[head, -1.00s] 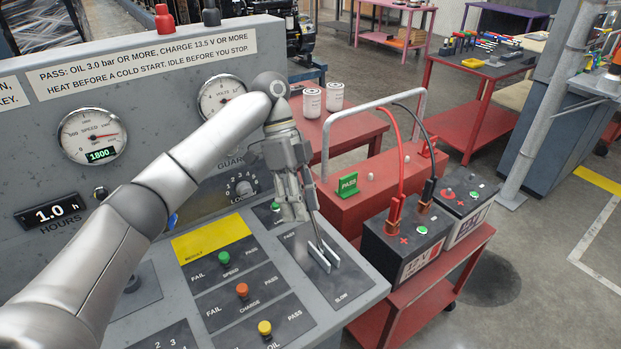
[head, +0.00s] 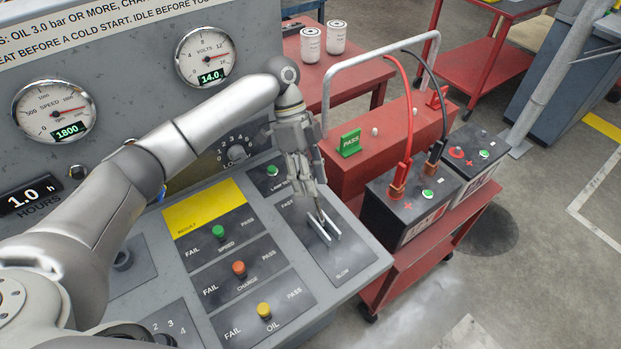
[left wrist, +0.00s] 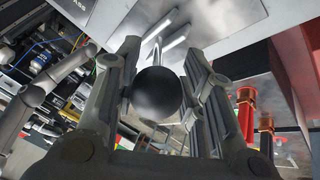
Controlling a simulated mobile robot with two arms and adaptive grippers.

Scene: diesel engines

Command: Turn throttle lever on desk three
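The throttle lever (head: 319,210) rises from a slot between two pale rails on a dark panel marked FAST and SLOW, on the grey desk. Its round black knob (left wrist: 158,95) shows in the left wrist view, with the thin stem running beyond it to the slot. My left gripper (head: 308,185) reaches down over the lever and hides the knob in the head view. In the left wrist view its fingers (left wrist: 160,65) flank the knob on both sides with no clear gap, and appear shut on it. My right gripper is not in view.
The speed gauge (head: 54,110) reads 1800 and the volts gauge (head: 205,57) 14.0. Result knobs for speed (head: 218,232), charge (head: 238,268) and oil (head: 264,310) sit left of the lever. A red cart (head: 400,278) with batteries (head: 408,205) stands close at right.

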